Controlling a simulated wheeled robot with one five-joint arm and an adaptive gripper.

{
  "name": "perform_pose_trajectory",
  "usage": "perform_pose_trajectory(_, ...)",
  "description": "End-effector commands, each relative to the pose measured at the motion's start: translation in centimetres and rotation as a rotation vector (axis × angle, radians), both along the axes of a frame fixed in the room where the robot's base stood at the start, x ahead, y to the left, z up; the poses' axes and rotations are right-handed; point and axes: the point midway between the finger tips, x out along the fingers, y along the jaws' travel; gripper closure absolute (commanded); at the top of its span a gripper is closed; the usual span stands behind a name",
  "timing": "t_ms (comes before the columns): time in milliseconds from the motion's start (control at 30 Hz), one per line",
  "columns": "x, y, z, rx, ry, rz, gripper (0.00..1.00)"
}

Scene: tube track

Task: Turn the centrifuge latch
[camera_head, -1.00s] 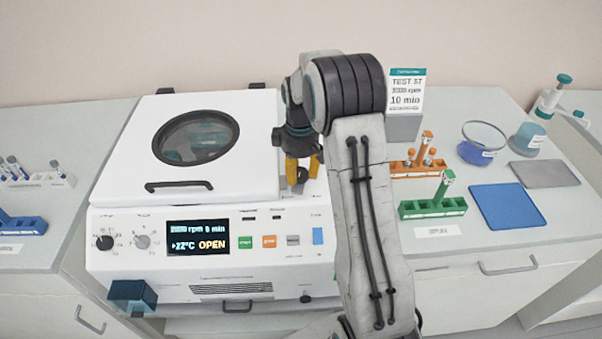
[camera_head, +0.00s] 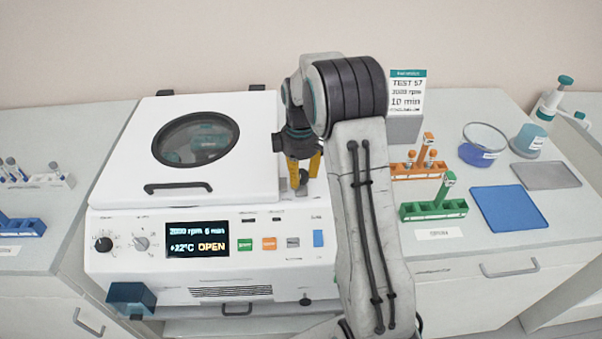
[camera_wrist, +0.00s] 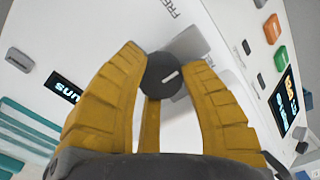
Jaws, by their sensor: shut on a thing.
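The white centrifuge (camera_head: 118,185) stands on the bench at centre left with its windowed lid (camera_head: 232,172) down. Its display (camera_head: 197,240) reads 2000 rpm, 6 min, 22 °C and OPEN. The latch is a dark round knob with a white line mark, seen in the wrist view (camera_wrist: 163,75) between my yellow fingers. My gripper (camera_head: 303,178) points down at the right of the lid and is shut on this latch knob. In the wrist view the fingers flank the knob, and the mark on it lies slightly tilted. The fingers hide part of the latch in the head view.
Right of my arm stand an orange rack (camera_head: 413,170), a green rack (camera_head: 432,209), a blue mat (camera_head: 510,213), a grey mat (camera_head: 545,175) and a glass dish (camera_head: 483,146). A sign (camera_head: 406,95) stands behind. Blue racks sit at far left.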

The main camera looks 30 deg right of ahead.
Motion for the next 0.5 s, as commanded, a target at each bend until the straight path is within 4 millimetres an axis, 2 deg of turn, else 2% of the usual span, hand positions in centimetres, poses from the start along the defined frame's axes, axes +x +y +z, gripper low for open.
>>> perform_pose_trajectory(67,0.29,0.19,0.08,-0.002,-0.008,0.005,0.92)
perform_pose_trajectory(100,0.28,0.19,0.08,-0.002,-0.008,0.005,0.57)
perform_pose_trajectory(367,0.11,0.10,0.02,-0.001,-0.004,0.002,0.34)
perform_pose_trajectory(500,0.06,0.07,0.00,0.000,-0.001,0.001,0.34)
